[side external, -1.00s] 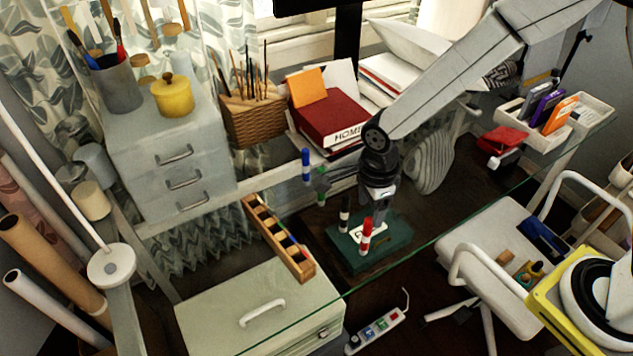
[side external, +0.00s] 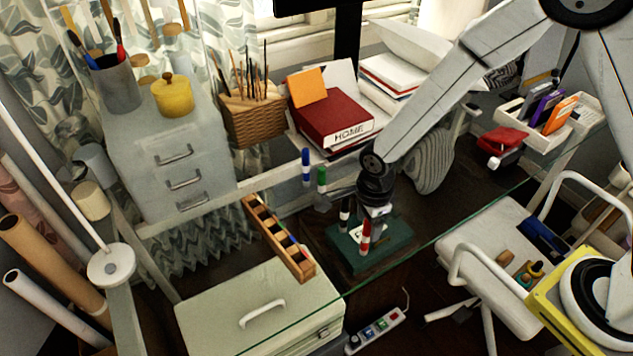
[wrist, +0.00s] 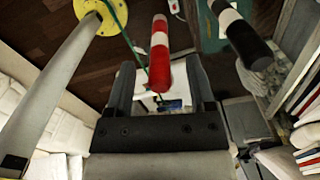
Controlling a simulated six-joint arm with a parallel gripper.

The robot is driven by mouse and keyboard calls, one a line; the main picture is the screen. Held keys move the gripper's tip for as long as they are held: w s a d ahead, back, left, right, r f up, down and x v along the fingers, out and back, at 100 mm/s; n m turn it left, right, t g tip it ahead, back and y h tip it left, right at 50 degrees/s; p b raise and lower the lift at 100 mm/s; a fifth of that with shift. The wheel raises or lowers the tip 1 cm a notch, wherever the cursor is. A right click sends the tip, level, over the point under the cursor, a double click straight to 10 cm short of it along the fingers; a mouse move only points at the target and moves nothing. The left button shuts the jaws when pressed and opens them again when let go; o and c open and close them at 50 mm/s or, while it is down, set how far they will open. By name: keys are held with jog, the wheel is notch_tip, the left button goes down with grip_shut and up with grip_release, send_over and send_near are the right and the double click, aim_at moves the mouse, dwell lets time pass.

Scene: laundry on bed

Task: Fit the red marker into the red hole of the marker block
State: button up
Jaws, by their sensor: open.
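The red marker (side external: 365,235), red with a white band, stands upright at the green base (side external: 395,246). In the wrist view the red marker (wrist: 160,55) shows between my gripper's spread fingers, with no clear contact. My gripper (wrist: 162,90) is open; in the side view my gripper (side external: 374,205) is just above and beside the marker. A long wooden block (side external: 305,271) with several dark compartments, apparently the marker block, lies to the left. I cannot make out a red hole in it.
A black-and-white marker (side external: 344,213) stands close left of the red one and shows in the wrist view (wrist: 240,35). A blue marker (side external: 305,166) and a green marker (side external: 322,179) stand farther back. A pale case (side external: 225,312) is in front of the wooden block.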

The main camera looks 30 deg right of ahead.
aim_at(366, 237)
jog(key=shift+f, duration=1.4)
grip_shut()
